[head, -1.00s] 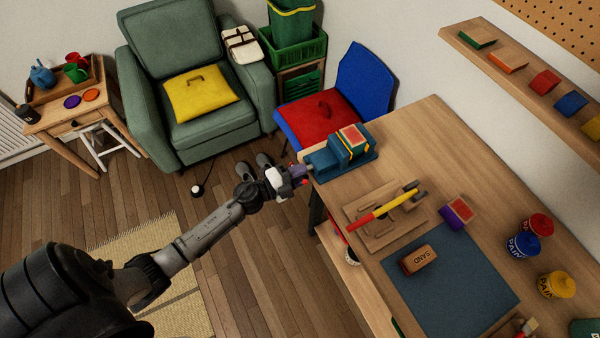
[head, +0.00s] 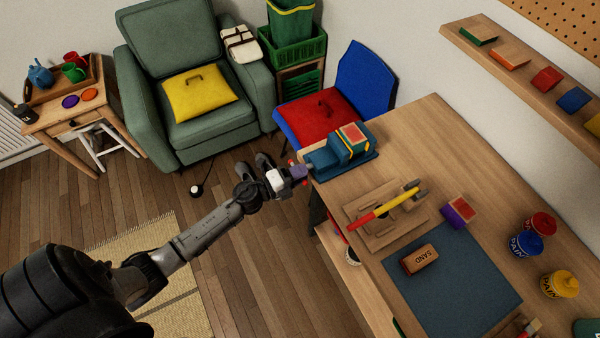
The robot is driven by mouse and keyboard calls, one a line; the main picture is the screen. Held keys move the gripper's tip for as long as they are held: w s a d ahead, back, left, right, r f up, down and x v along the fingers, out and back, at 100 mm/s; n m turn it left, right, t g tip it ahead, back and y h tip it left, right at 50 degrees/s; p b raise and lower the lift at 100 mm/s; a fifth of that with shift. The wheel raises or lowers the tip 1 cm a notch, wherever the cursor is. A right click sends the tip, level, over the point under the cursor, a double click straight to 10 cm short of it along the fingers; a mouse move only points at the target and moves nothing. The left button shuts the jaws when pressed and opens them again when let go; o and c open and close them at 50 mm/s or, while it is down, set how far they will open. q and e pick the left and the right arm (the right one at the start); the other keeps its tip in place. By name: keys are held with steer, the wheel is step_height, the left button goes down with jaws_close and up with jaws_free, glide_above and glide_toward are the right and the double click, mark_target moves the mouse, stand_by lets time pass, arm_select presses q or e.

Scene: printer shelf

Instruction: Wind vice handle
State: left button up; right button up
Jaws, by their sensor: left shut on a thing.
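A blue vice (head: 325,158) is fixed at the far left corner of the wooden workbench (head: 420,135). A block with a red top and a yellow band (head: 352,138) sits between its jaws. The vice handle (head: 291,162) is at the vice's left end, with small red tips showing. My left gripper (head: 298,173) is at the handle, shut on it, just off the bench edge. The fingers hide most of the handle. My right gripper is not in view.
On the bench are a wooden holder with a red and yellow hammer (head: 385,207), a sanding block (head: 419,258), a purple and red block (head: 457,211), a blue mat (head: 455,290) and paint cans (head: 524,244). A red and blue chair (head: 318,118) stands behind the vice.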

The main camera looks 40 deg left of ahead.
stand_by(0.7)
arm_select(q)
steer(key=o, duration=0.7)
steer(key=shift+a, duration=0.2)
steer(key=shift+c, duration=0.2)
steer(key=v, duration=1.5)
steer(key=shift+s, duration=0.4)
steer(key=shift+a, duration=0.15)
stand_by(0.5)
